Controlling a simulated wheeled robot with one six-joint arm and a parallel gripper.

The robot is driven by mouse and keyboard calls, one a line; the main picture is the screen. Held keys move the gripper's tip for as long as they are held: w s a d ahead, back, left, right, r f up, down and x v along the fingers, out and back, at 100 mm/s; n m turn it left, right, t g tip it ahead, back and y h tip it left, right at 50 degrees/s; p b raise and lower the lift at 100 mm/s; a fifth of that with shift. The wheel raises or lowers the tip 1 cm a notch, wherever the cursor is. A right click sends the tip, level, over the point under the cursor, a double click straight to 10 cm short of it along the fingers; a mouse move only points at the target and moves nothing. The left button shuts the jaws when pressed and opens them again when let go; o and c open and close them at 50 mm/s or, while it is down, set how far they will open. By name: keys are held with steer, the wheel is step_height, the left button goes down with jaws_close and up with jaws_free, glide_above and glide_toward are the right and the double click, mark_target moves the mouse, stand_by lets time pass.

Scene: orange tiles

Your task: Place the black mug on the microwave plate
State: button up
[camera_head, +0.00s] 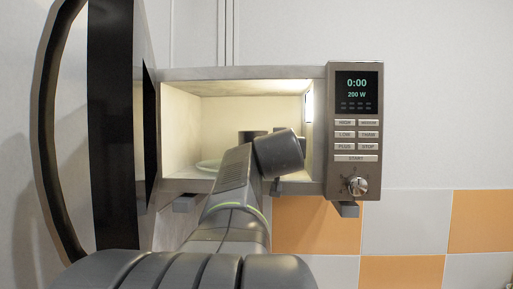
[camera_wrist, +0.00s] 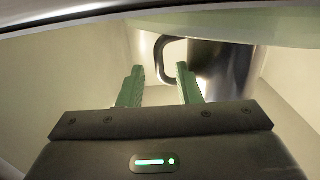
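The black mug (camera_wrist: 222,68) is inside the microwave, dark and shiny, with its handle (camera_wrist: 160,58) toward my gripper. The wrist view looks upside down, and the mug's base meets the pale microwave plate (camera_wrist: 270,28) there. My gripper (camera_wrist: 159,68) has its two green fingers apart, with the handle's outer bar in line with the gap and no finger visibly closed on it. In the head view the plate's rim (camera_head: 207,165) shows at the left of the cavity. A dark shape behind my wrist there seems to be the mug; my fingers are hidden.
The microwave (camera_head: 240,73) stands open and lit, its door (camera_head: 112,120) swung out to the left. Its control panel (camera_head: 356,130) is at the right and reads 0:00. My arm reaches through the opening, close to the lower right frame.

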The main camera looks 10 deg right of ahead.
steer(key=s+a+b, duration=0.2)
steer(key=s, duration=0.8)
steer(key=shift+s, duration=0.2)
stand_by(0.6)
